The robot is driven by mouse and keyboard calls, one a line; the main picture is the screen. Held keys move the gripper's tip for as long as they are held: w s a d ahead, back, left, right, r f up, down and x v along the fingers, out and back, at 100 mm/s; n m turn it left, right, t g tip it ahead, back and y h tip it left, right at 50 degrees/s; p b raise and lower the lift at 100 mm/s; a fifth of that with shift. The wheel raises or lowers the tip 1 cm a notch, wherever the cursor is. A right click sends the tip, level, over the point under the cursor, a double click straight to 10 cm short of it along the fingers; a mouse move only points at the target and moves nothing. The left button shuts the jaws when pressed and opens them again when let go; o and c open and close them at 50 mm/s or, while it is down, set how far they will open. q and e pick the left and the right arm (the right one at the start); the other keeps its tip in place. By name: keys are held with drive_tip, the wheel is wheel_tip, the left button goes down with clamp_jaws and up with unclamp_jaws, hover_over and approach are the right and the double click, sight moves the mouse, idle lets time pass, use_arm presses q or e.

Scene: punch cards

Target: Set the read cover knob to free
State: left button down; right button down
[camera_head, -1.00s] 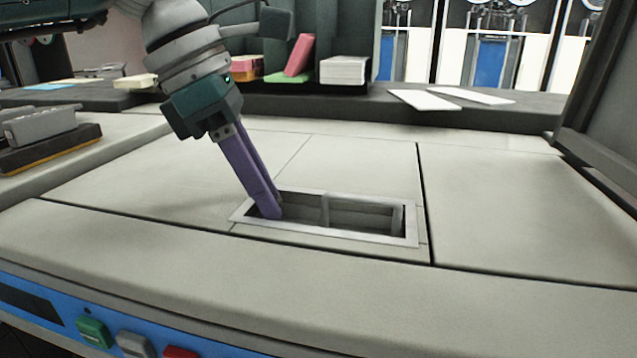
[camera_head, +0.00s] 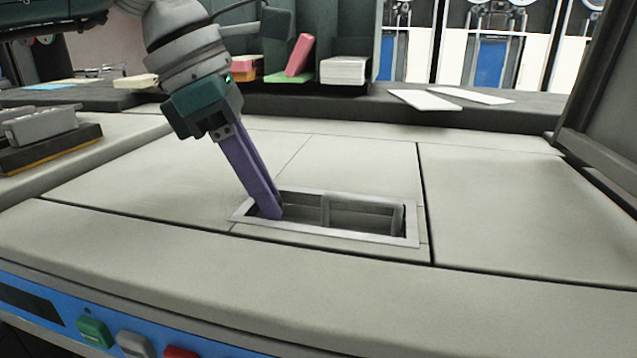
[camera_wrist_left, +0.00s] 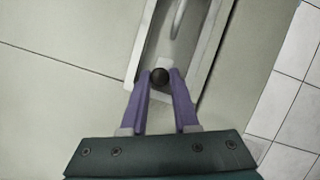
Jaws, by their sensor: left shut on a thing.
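The read cover knob (camera_wrist_left: 160,76) is a small dark round knob at the near end of a recessed slot in the left wrist view. The purple fingers of my left gripper (camera_wrist_left: 160,80) are closed on it, one on each side. In the head view my left gripper (camera_head: 268,212) reaches down into the left end of the metal-framed recess (camera_head: 330,232), and its fingers hide the knob there. A bent grey handle or bar (camera_wrist_left: 179,18) shows further along the recess. My right gripper is not in view.
The flat beige machine top (camera_head: 520,215) around the recess is clear. A blue front panel has a green button (camera_head: 94,332) and other buttons. Stacked cards (camera_head: 343,70) and loose white cards (camera_head: 425,99) lie at the back. A grey device (camera_head: 40,125) stands at left.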

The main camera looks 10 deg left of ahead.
sight(246, 210)
use_arm(q)
drive_tip(key=shift+d, duration=1)
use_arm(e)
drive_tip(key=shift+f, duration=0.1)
use_arm(q)
drive_tip(key=c, duration=1.1)
unclamp_jaws()
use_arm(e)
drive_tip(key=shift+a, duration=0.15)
use_arm(q)
drive_tip(key=shift+o, duration=0.8)
drive_tip(key=shift+d, duration=0.1)
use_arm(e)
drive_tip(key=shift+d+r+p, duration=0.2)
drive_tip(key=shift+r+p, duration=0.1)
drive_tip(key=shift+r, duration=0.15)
use_arm(q)
drive_tip(key=v, duration=1)
